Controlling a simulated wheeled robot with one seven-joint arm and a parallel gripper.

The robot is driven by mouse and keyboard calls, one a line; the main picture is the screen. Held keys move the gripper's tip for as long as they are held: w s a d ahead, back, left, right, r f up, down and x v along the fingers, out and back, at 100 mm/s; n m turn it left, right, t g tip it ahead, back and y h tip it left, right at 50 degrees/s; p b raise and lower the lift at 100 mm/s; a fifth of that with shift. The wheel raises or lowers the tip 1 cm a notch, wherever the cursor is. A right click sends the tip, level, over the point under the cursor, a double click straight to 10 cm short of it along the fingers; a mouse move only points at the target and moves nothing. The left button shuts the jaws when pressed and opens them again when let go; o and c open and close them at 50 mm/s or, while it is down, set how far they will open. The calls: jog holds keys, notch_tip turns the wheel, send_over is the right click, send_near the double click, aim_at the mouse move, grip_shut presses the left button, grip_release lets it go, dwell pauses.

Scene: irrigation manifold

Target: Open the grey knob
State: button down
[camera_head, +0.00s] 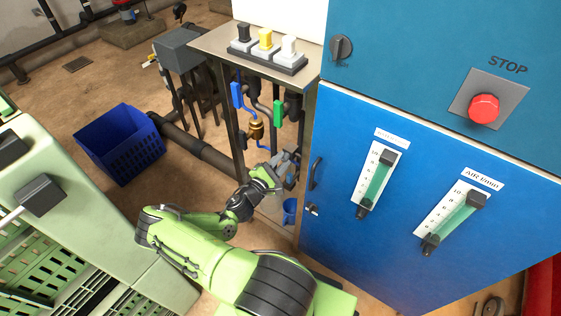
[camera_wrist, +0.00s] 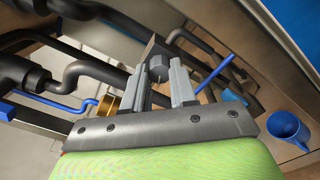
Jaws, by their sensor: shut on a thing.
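The grey knob (camera_wrist: 158,65) is a dark grey piece between the two fingertips in the wrist view. My gripper (camera_wrist: 162,75) is shut on it, with one light grey finger on each side. In the head view my gripper (camera_head: 284,163) reaches into the open frame under the metal bench, left of the blue cabinet. The knob cannot be made out clearly there. How far the knob is turned cannot be told.
Blue (camera_head: 237,95) and green (camera_head: 278,113) handles and a brass fitting (camera_head: 256,128) sit above my gripper. Dark pipes (camera_wrist: 90,73) run close by on the left. A blue mug (camera_head: 290,210) stands below. The blue cabinet (camera_head: 335,190) bounds the right side.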

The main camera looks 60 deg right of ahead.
jog(key=shift+f, duration=0.1)
dwell(0.4)
jog(key=c, duration=0.9)
grip_release()
jog(key=shift+a, duration=0.1)
jog(key=w+a+p, duration=0.1)
jog(key=w+a, duration=0.1)
jog(key=a, duration=1.3)
jog(key=shift+w+a+p, duration=0.2)
jog(key=shift+a+p, duration=0.05)
jog(key=shift+p, duration=0.05)
